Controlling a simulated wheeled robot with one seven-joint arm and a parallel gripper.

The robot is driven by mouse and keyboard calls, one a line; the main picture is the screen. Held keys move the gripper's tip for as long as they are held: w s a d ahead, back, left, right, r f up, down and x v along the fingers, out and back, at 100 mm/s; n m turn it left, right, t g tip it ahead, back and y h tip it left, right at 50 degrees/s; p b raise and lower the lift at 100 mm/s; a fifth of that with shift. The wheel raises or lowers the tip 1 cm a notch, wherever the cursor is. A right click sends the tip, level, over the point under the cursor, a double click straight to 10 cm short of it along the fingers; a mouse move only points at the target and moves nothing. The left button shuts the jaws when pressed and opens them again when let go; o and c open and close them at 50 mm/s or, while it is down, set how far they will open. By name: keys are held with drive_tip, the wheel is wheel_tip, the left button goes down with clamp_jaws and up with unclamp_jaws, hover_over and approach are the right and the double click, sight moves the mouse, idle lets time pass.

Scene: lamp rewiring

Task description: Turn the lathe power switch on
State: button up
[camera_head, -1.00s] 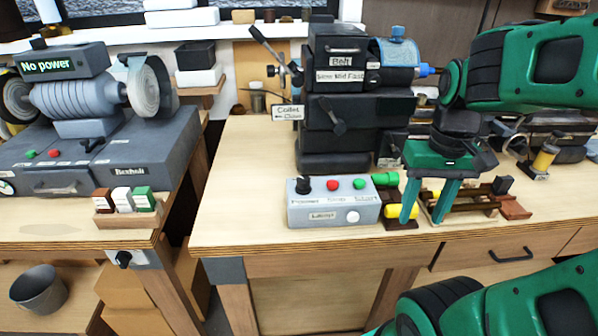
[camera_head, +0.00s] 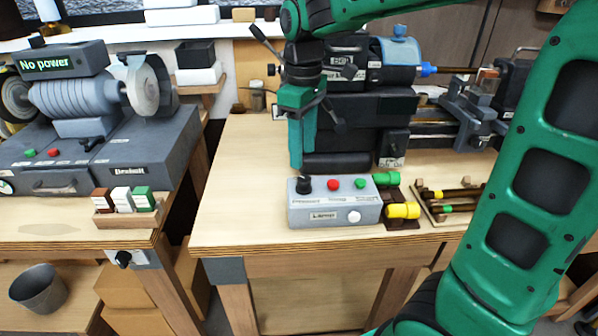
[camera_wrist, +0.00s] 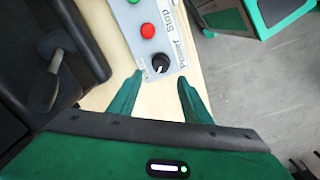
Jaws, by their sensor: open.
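The lathe control box (camera_head: 335,206) is a grey box at the front of the bench. On its top are a black power knob (camera_head: 304,185), a red button (camera_head: 333,184) and a green button (camera_head: 359,183). The knob also shows in the wrist view (camera_wrist: 160,63), with a "Power" label beside it. My gripper (camera_head: 297,165) points down just behind the box's left end, above the knob. In the wrist view my gripper (camera_wrist: 160,82) is open, and the knob lies between and just beyond its fingertips. The fingers do not appear to touch it.
The dark lathe (camera_head: 350,140) stands close behind the box. Green and yellow cylinders (camera_head: 403,210) lie at the box's right, beside a rack of tools (camera_head: 450,200). A grinder (camera_head: 80,100) reads "No power" on the left bench. Bare bench top (camera_head: 235,190) lies left of the box.

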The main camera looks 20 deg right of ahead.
sight(303, 178)
wheel_tip(303, 178, down, 7)
drive_tip(key=shift+r, duration=0.15)
drive_tip(key=shift+c, duration=0.5)
